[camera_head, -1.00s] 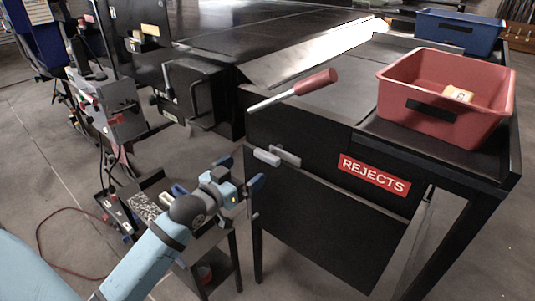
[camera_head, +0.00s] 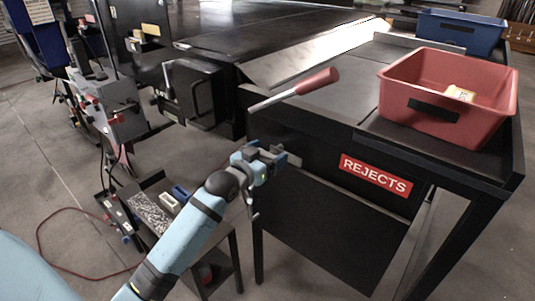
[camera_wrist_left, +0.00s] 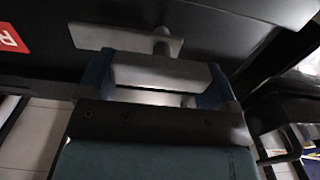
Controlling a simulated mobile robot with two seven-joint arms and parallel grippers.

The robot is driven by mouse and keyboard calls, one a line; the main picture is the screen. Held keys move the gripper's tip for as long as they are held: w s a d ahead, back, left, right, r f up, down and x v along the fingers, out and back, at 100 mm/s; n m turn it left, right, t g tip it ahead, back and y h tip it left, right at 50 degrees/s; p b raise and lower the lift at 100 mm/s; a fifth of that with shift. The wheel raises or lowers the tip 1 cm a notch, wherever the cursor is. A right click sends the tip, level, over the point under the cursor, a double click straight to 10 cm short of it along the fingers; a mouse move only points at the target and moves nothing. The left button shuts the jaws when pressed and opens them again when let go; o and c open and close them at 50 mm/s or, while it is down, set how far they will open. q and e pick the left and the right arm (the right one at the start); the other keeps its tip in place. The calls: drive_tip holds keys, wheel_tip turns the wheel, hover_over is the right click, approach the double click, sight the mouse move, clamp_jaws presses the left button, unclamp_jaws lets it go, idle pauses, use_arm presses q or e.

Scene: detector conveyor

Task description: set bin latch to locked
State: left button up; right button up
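The bin latch sits on the black front panel of the rejects stand, left of the REJECTS label. It has a grey plate (camera_head: 293,160) and a grey handle bar, mostly hidden by my gripper in the head view. In the left wrist view the handle bar (camera_wrist_left: 160,75) lies crosswise between my blue fingers, with the plate (camera_wrist_left: 115,40) and a round pin behind it. My left gripper (camera_head: 265,163) is at the latch; its fingers are wide apart, one by each end of the bar. Whether they touch it is unclear. My right gripper is not visible.
A red-handled lever (camera_head: 310,85) sticks out above the latch. A red bin (camera_head: 445,118) stands on top of the stand, with a blue bin (camera_head: 460,32) behind. A small cart (camera_head: 205,245) with tools stands below my left arm.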

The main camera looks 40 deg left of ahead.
use_arm(q)
drive_tip(key=c, duration=0.7)
